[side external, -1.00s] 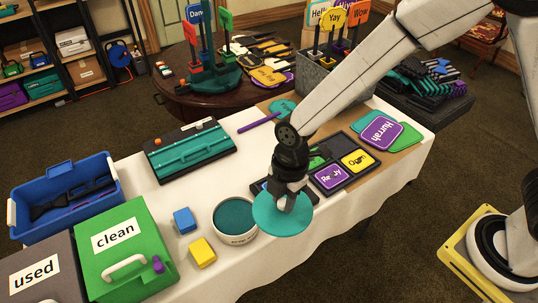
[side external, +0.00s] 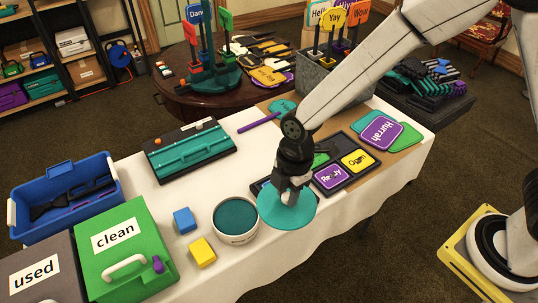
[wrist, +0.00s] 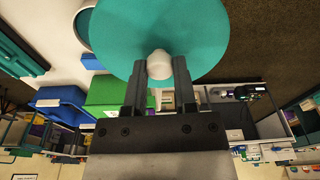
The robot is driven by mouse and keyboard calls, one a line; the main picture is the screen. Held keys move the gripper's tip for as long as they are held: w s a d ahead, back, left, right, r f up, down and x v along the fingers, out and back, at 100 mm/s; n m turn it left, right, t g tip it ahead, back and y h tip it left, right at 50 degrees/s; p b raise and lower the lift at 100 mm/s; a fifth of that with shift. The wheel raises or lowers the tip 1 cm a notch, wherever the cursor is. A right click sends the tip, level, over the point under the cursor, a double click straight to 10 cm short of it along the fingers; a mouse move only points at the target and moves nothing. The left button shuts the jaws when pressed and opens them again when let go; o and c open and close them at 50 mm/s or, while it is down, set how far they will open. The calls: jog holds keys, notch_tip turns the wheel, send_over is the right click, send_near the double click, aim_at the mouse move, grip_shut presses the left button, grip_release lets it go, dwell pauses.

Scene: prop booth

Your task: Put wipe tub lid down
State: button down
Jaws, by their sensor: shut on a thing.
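The wipe tub lid (side external: 288,215) is a flat teal disc with a pale knob, and it also fills the top of the wrist view (wrist: 205,30). My gripper (side external: 290,196) is shut on the lid's white knob (wrist: 159,65), with one finger on each side. In the side view the lid is at the table's front edge, right of the tub; I cannot tell if it touches the cloth. The wipe tub (side external: 236,220) is white, round and uncovered, with teal inside. Its rim is close to the lid's left edge.
A blue block (side external: 185,220) and a yellow block (side external: 202,251) lie left of the tub. The green clean box (side external: 125,250) stands further left. A dark tray (side external: 325,190) with signs lies behind my gripper. White cloth is bare around the teal case (side external: 190,150).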

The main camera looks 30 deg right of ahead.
jog(key=w+d+r+m, duration=0.1)
jog(key=w+d+m, duration=0.1)
jog(key=d+m, duration=0.7)
jog(key=w+d+r+m+t+h, duration=0.1)
jog(key=w+d+r+m, duration=0.1)
jog(key=d+m, duration=0.7)
jog(key=shift+w+d+r+m+t, duration=0.3)
jog(key=shift+w+d+m, duration=0.1)
jog(key=shift+d, duration=0.85)
jog(key=shift+w, duration=0.1)
jog(key=w+a+f+n, duration=0.2)
jog(key=w+a+f, duration=0.2)
jog(key=w+f, duration=0.4)
jog(key=shift+w+a+f, duration=0.3)
jog(key=shift+w+f, duration=0.1)
jog(key=shift+w, duration=1.1)
jog(key=shift+w+a+f, duration=0.15)
jog(key=shift+w+f, duration=1.4)
jog(key=shift+w, duration=0.7)
jog(key=shift+w+a+f, duration=0.15)
jog(key=shift+w+f, duration=1.45)
jog(key=shift+w, duration=0.7)
jog(key=shift+w+a+f, duration=0.15)
jog(key=shift+w+f, duration=1.4)
jog(key=shift+w, duration=0.7)
